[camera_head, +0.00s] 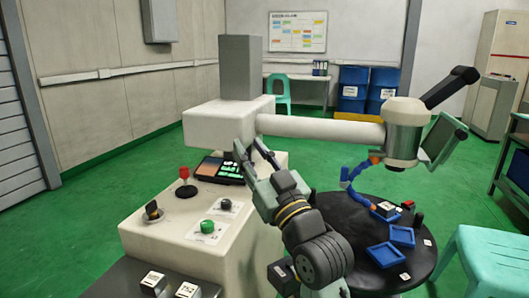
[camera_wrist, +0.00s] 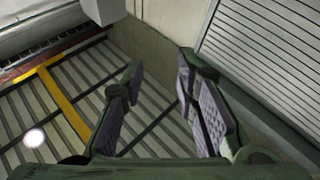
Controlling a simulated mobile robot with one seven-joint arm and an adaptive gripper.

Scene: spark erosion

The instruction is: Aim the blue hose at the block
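The blue hose (camera_head: 351,184) hangs in a bend below the white machine head, with an orange part at its upper end. Its lower end comes down by a small dark block (camera_head: 385,209) with a pale top on the round black table. I cannot tell exactly where its tip points. My gripper (camera_head: 248,147) is raised above the white machine console, left of the hose and well apart from it. The wrist view shows my gripper (camera_wrist: 158,75) open and empty, its two fingers spread. Neither hose nor block shows in the wrist view.
Blue trays (camera_head: 386,255) and a small red piece lie on the round black table (camera_head: 345,232). A red knob (camera_head: 184,173) and a green button (camera_head: 207,226) stand on the console. The white horizontal arm (camera_head: 320,127) spans above. A pale green stool (camera_head: 485,262) stands at right.

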